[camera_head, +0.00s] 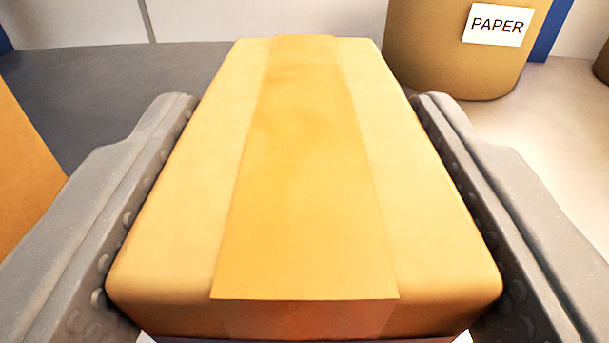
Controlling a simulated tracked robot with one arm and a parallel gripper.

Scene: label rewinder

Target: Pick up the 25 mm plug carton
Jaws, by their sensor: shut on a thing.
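A tan carton with a wide strip of darker tape (305,170) along its top fills the middle of the head camera view. I see no size marking on the faces that show. My gripper (303,110) is shut on this carton, with one grey finger against its left side and the other against its right side. The carton's underside and what lies below it are hidden.
A brown round container with a white PAPER label (497,25) stands behind at the upper right. An orange-brown surface (22,170) shows at the left edge. A pale wall (240,18) is at the back, and grey floor lies behind the left finger.

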